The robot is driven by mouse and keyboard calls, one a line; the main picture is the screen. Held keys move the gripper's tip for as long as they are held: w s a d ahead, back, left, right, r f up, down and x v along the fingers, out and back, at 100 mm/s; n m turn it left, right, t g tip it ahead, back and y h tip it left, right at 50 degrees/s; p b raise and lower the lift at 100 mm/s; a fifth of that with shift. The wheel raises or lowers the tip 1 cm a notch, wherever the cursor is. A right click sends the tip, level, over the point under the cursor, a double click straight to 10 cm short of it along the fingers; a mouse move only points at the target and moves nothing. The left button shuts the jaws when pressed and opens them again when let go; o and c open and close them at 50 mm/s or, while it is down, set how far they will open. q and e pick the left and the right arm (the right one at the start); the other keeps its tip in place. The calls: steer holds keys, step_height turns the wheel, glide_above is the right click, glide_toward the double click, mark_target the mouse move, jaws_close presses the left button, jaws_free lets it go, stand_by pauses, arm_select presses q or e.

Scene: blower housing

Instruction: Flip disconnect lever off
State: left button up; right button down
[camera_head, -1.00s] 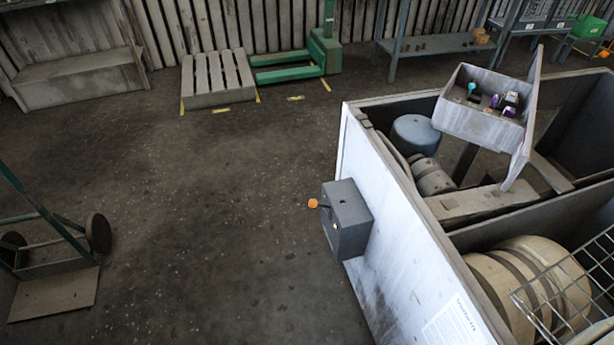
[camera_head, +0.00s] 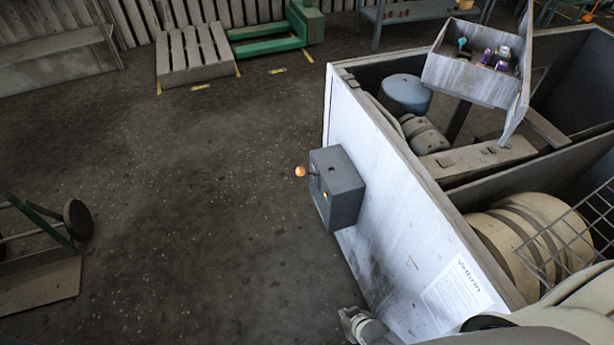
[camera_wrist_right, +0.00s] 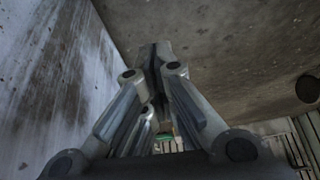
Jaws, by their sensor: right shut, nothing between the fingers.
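The disconnect box (camera_head: 338,190) is a dark grey box on the outer face of the white housing wall (camera_head: 400,215). Its lever ends in an orange knob (camera_head: 300,171) and sticks out to the left from the box. My right gripper (camera_head: 346,318) is at the bottom of the head view, beside the lower part of the wall, below the box and apart from it. In the right wrist view the fingers (camera_wrist_right: 156,58) are together and empty, with the white wall to their left. The lever does not show clearly there. My left gripper is out of view.
The housing holds a blue-grey drum (camera_head: 405,95), a cream cylinder (camera_head: 500,240) and a wire grille (camera_head: 575,240). A tray of small parts (camera_head: 468,78) sits at its back. A hand truck (camera_head: 40,285) stands at left. The floor left of the box is clear.

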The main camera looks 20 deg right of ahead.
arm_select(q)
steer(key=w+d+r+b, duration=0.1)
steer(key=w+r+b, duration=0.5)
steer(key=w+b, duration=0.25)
arm_select(e)
steer(key=w+r+m+t, duration=0.1)
steer(key=w+r+t, duration=0.2)
steer(key=w+r, duration=0.6)
steer(key=w+r+m+t, duration=0.1)
steer(key=w+r+t, duration=0.25)
steer(key=w, duration=0.85)
arm_select(q)
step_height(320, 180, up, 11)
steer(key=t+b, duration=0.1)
steer(key=b, duration=0.6)
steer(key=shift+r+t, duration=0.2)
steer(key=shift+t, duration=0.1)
arm_select(e)
steer(key=w+r+t, duration=0.2)
steer(key=r, duration=0.9)
steer(key=w+r+m+t, duration=0.1)
steer(key=w+r+t, duration=0.2)
steer(key=r, duration=0.8)
steer(key=shift+d+r, duration=0.15)
steer(key=shift+d, duration=0.3)
steer(key=shift+w, duration=0.1)
